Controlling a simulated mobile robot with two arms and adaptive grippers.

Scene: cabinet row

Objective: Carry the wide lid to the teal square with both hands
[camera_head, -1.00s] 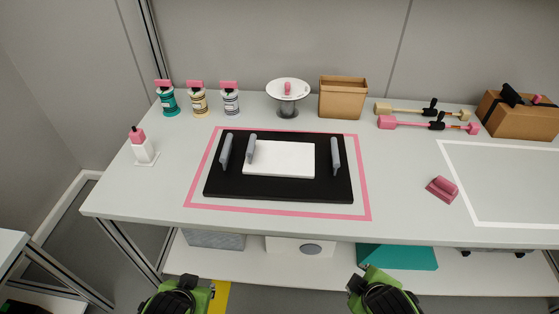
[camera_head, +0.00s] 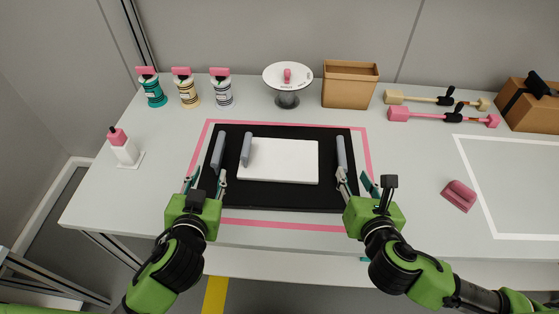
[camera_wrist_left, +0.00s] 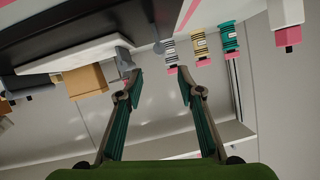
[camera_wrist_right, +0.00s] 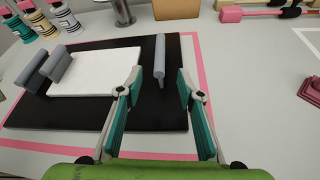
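A wide black board (camera_head: 275,194), likely the wide lid, lies flat with grey upright handles at its left end (camera_head: 218,152) and right end (camera_head: 340,153). A white panel (camera_head: 285,160) with its own grey handle (camera_head: 246,149) lies on the board. My left gripper (camera_head: 207,178) is open at the board's left edge, just short of the left handle. My right gripper (camera_head: 355,179) is open by the right handle, which also shows ahead of its fingers in the right wrist view (camera_wrist_right: 160,60). Neither gripper holds anything. I see no teal square on the worktop.
A pink outline (camera_head: 275,225) surrounds the board; a white outline (camera_head: 478,198) lies right. A pink block (camera_head: 459,196) sits between them. Bottles (camera_head: 187,88), a round stand (camera_head: 288,82), a brown box (camera_head: 349,84) and mallet-like tools (camera_head: 440,116) stand behind. A pink-topped bottle (camera_head: 122,146) stands left.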

